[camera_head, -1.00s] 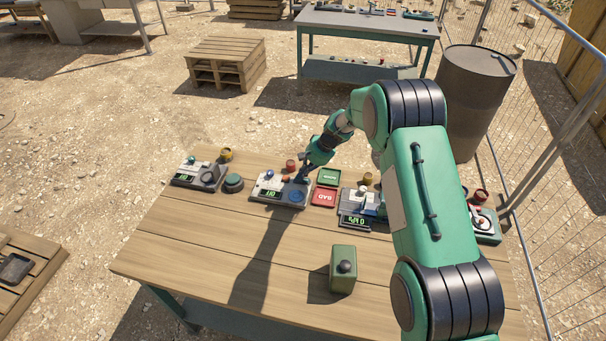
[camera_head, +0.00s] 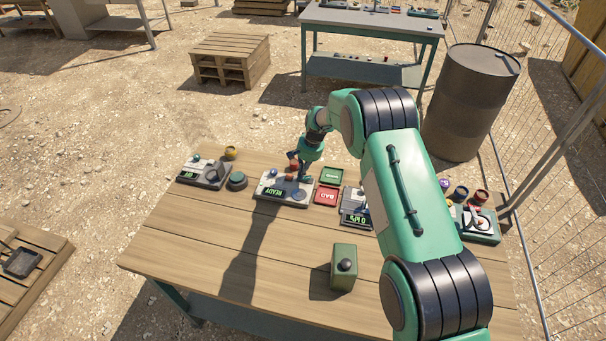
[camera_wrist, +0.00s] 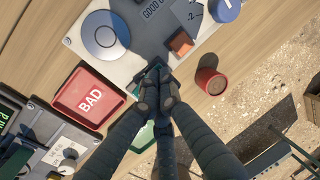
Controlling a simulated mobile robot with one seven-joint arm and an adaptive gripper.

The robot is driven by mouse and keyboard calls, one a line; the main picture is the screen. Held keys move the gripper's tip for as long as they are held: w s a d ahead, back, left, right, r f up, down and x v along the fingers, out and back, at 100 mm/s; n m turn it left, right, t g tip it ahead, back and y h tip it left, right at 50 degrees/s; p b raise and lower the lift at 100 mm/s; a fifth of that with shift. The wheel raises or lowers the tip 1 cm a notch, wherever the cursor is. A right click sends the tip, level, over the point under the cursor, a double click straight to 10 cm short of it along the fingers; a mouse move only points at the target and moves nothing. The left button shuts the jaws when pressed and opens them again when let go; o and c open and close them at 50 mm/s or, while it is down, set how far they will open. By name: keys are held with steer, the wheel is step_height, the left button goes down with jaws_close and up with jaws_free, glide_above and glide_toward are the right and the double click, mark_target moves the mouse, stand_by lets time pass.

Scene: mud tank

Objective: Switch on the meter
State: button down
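The meter (camera_head: 268,200) is a grey panel device at the back middle of the table. Its green display (camera_head: 276,192) appears to read READY. In the wrist view the meter's panel (camera_wrist: 127,62) shows a round grey disc (camera_wrist: 103,36), an orange switch (camera_wrist: 181,43) and a blue knob (camera_wrist: 227,9); the display is out of that view. My gripper (camera_head: 300,174) is over the panel's right back part. In the wrist view my gripper (camera_wrist: 155,78) has its fingertips together and empty, close to the orange switch but apart from it in the picture.
A red BAD tray (camera_head: 326,196) and a green tray (camera_head: 332,175) lie right of the meter. Other devices stand at the left (camera_head: 203,173) and right (camera_head: 356,209). A red cup (camera_wrist: 210,81) stands behind the meter. A green box (camera_head: 343,267) stands in front; the table's left front is clear.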

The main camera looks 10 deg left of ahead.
mark_target(307, 179)
steer(key=shift+s+d+f, duration=0.1)
steer(key=shift+s+f, duration=0.35)
steer(key=shift+f, duration=0.25)
steer(key=shift+d+f, duration=0.15)
steer(key=shift+d, duration=0.15)
steer(key=shift+s+d+f, duration=0.1)
steer(key=shift+d, duration=0.6)
steer(key=p+v, duration=0.1)
steer(key=v, duration=1.4)
steer(key=shift+w+r, duration=0.3)
steer(key=shift+w, duration=0.15)
steer(key=shift+f+b, duration=0.1)
steer(key=shift+b, duration=0.4)
